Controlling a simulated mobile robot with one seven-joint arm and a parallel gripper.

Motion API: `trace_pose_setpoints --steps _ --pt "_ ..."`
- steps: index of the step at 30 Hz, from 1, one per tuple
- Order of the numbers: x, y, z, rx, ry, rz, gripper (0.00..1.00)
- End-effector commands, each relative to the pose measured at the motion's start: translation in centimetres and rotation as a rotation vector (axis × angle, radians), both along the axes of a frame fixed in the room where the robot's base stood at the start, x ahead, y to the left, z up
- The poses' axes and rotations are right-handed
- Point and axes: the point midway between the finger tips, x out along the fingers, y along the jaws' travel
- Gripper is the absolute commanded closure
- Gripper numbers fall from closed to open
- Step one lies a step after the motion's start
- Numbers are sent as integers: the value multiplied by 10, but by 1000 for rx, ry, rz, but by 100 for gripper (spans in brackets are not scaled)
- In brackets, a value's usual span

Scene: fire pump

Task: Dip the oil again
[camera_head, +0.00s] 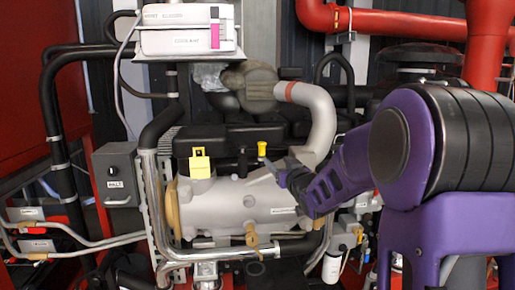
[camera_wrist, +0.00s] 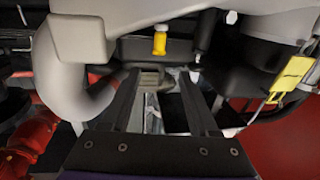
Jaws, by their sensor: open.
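A small yellow handle (camera_head: 262,149), which looks like the dipstick top, stands upright on the engine, just right of the picture's middle. It also shows in the wrist view (camera_wrist: 160,42), top centre. My gripper (camera_head: 281,170) is just below and right of the handle in the head view, in front of the grey cylinder. In the wrist view my gripper (camera_wrist: 158,80) has its two dark fingers apart with nothing held between them. The handle is beyond the fingertips and looks clear of them. Any rod under the handle cannot be made out.
A yellow tag (camera_head: 199,165) hangs on the engine at left. A grey curved pipe (camera_head: 318,120) rises close to the handle at right. The grey cylinder (camera_head: 235,205) lies below. A grey control box (camera_head: 118,173) stands farther left, and red pipes (camera_head: 400,22) run at upper right.

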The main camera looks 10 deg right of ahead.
Motion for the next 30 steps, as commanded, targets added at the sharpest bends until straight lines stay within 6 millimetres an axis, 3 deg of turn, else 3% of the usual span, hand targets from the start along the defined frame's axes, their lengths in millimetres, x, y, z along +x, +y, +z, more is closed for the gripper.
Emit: trace_pose_setpoints --steps 21,30 --pt "128 21 0 2 1 -2 39" --pt "159 25 0 2 1 -2 39"
